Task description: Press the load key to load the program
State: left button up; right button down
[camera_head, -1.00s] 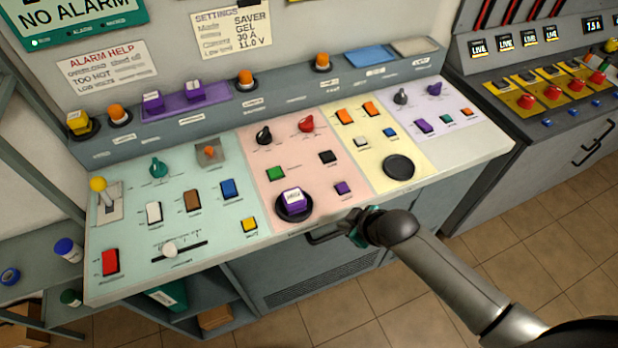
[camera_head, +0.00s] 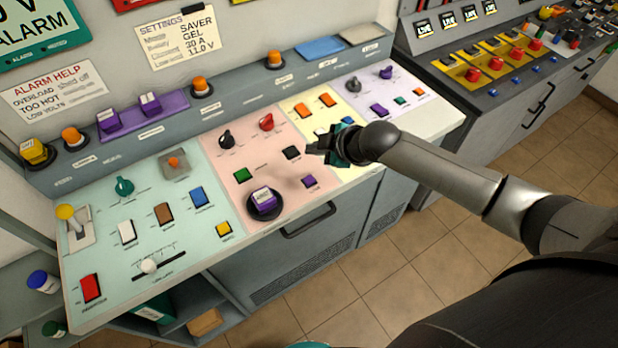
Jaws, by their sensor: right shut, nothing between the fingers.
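The sloped control panel has a pink section (camera_head: 222,150) with several keys. On it are a green key (camera_head: 242,176), a black key (camera_head: 291,153), a small purple key (camera_head: 310,182) and a purple-and-white block (camera_head: 264,198) on a round black pad. Their labels are too small to read, so I cannot tell which is the load key. My right gripper (camera_head: 312,149) is shut and empty, above the border of the pink and yellow sections, just right of the black key. It hides part of the yellow section. My left gripper is not in view.
The teal section (camera_head: 110,205) has a yellow-knobbed lever (camera_head: 66,213), a slider (camera_head: 149,266) and several keys. Orange buttons and purple blocks line the back ledge (camera_head: 180,118). A handle (camera_head: 308,222) juts from the panel's front. Another console (camera_head: 440,60) stands right.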

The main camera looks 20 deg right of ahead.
jog(key=shift+f, duration=0.2)
jog(key=b, duration=0.7)
send_over(313, 182)
notch_tip(313, 182, down, 7)
jog(key=shift+f, duration=0.15)
jog(key=shift+w+f+b, duration=0.1)
jog(key=shift+f+b, duration=0.45)
jog(key=shift+f, duration=0.05)
jog(key=shift+f, duration=0.1)
dwell(1.0)
jog(key=shift+f, duration=0.3)
jog(key=shift+f+b, duration=0.3)
jog(key=shift+f, duration=0.25)
dwell(0.6)
jog(key=shift+r, duration=0.1)
jog(key=shift+d+r+p, duration=0.1)
jog(key=shift+r+p, duration=0.7)
jog(key=shift+p, duration=0.2)
